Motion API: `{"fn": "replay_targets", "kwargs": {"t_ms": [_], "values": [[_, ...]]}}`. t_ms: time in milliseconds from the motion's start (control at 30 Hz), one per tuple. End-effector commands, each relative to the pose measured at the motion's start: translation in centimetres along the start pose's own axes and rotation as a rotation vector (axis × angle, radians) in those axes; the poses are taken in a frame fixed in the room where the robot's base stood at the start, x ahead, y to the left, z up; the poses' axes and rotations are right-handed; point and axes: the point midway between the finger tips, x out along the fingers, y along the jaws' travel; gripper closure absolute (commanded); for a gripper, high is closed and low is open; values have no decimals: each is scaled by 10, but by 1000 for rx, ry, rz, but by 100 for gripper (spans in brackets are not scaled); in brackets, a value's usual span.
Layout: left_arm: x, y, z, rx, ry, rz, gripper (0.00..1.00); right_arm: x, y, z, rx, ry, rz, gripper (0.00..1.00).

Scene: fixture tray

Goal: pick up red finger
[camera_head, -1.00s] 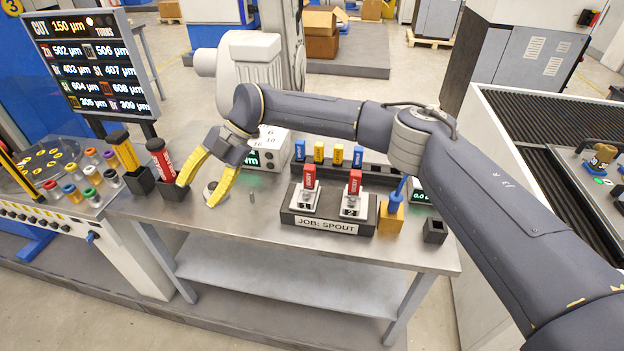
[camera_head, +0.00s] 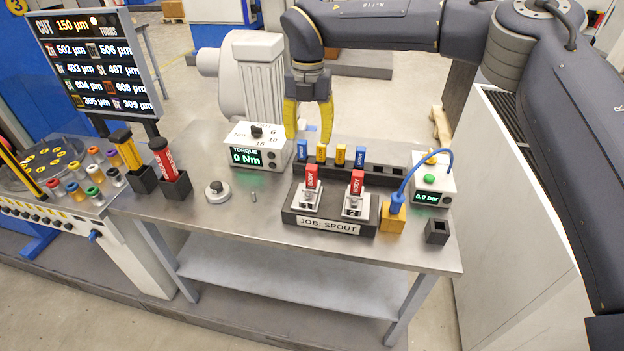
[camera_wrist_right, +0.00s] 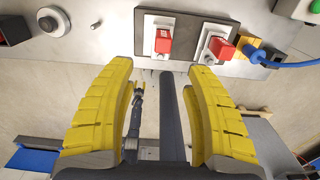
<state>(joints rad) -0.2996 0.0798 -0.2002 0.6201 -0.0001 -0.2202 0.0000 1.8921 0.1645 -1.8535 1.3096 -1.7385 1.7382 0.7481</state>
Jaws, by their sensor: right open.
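Two red finger-like blocks stand upright on white holders in the dark fixture tray (camera_head: 292,218) marked "JOB: SPOUT": a left red block (camera_head: 311,176) and a right red block (camera_head: 357,182). They also show in the right wrist view, the left one (camera_wrist_right: 164,42) and the right one (camera_wrist_right: 222,48). My right gripper (camera_head: 308,138) points down with its yellow fingers apart and nothing between them. In the head view it appears above and behind the left red block, near the rack. In the right wrist view the blocks lie beyond its fingertips. My left gripper is not in view.
Behind the tray, a rack holds blue (camera_head: 302,150) and yellow (camera_head: 321,152) pieces. A torque box (camera_head: 258,147) is at left. A yellow block (camera_head: 393,218) with a blue cable and a pressure box (camera_head: 432,183) are at right. The bench front (camera_head: 240,228) is clear.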

Motion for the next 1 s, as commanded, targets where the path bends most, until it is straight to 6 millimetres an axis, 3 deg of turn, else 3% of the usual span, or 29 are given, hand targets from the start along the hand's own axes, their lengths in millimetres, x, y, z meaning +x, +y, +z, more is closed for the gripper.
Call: {"fn": "replay_targets", "kwargs": {"t_ms": [200, 400, 867, 1000], "values": [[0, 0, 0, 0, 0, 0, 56, 42, 0, 0, 0, 3, 1, 47], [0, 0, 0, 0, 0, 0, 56, 70, 0, 0, 0, 1, 1, 47], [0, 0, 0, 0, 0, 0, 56, 91, -1, 1, 1, 1, 2, 47], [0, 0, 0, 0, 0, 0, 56, 105, -4, 2, 1, 2, 1, 47]]}}
